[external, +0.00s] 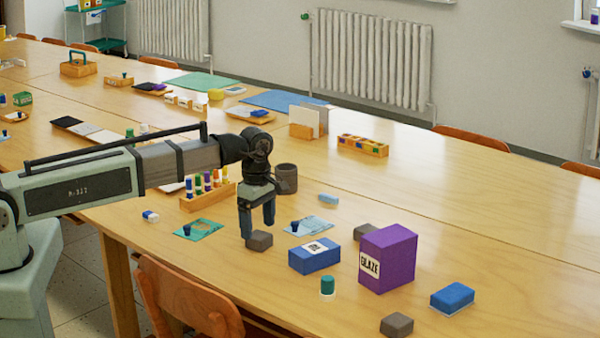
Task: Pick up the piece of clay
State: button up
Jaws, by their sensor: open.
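A grey-brown block that looks like clay (260,240) lies on the wooden table, right under my gripper. My gripper (257,228) points down with its two dark fingers apart. The fingertips are at or just above the block's left and back sides; I cannot tell whether they touch it. Two similar grey-brown blocks lie on the table: one (366,231) behind the purple glaze box, partly hidden, and one (396,325) near the front edge.
A blue box (314,256) and the purple glaze box (388,258) stand right of my gripper. A teal-capped jar (327,285) and a blue block (452,298) are nearby. A dark mug (286,178) and a wooden marker rack (207,196) stand behind. The right table is clear.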

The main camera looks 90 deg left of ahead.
aim_at(259, 234)
jog(key=shift+w+f, duration=0.1)
jog(key=shift+f, duration=1.55)
jog(key=shift+c, duration=0.5)
jog(key=c, duration=1.1)
